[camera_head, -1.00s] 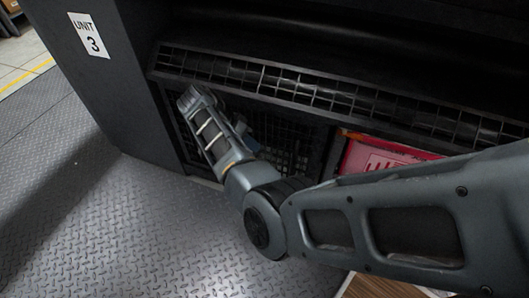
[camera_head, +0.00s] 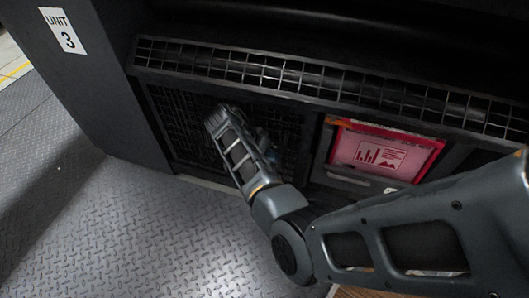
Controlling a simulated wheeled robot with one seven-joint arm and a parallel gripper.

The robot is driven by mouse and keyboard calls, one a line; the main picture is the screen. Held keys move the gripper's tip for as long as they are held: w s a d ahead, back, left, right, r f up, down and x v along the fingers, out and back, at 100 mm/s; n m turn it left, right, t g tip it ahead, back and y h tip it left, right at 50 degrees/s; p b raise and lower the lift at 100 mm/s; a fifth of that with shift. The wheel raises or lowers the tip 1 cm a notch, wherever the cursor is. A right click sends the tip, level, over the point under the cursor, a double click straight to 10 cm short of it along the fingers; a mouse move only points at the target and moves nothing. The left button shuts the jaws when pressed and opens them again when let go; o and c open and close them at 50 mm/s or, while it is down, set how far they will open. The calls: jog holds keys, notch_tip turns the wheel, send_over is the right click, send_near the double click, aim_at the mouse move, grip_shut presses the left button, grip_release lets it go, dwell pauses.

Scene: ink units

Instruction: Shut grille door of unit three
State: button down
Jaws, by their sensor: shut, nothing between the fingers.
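Unit three is a dark cabinet with a white "UNIT 3" label (camera_head: 62,30) on its side panel at upper left. Its grille door (camera_head: 180,118) is a black mesh panel low on the front, under a long slotted vent. It looks about level with the surrounding frame, but I cannot tell whether a small gap remains. My arm reaches in from the right and crosses the front of the mesh. My gripper (camera_head: 264,148) is partly hidden behind my wrist link, close to the right half of the mesh. It is shut and empty; whether it touches the mesh is hidden.
The slotted vent (camera_head: 290,75) runs above the door. Right of the door, a red framed panel with a chart picture (camera_head: 382,155) sits in a recess. Patterned metal floor (camera_head: 110,230) lies clear in front of the unit at left.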

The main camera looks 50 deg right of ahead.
jog(key=shift+s, duration=0.15)
jog(key=s+d+p, duration=0.5)
jog(key=s+d, duration=0.1)
jog(key=s, duration=1)
jog(key=s+d+p, duration=0.4)
jog(key=s+d, duration=0.1)
jog(key=s, duration=1.1)
jog(key=s+d+p, duration=0.5)
jog(key=s+d, duration=0.1)
jog(key=s, duration=1)
jog(key=shift+s+d+p, duration=0.35)
jog(key=shift+s, duration=0.1)
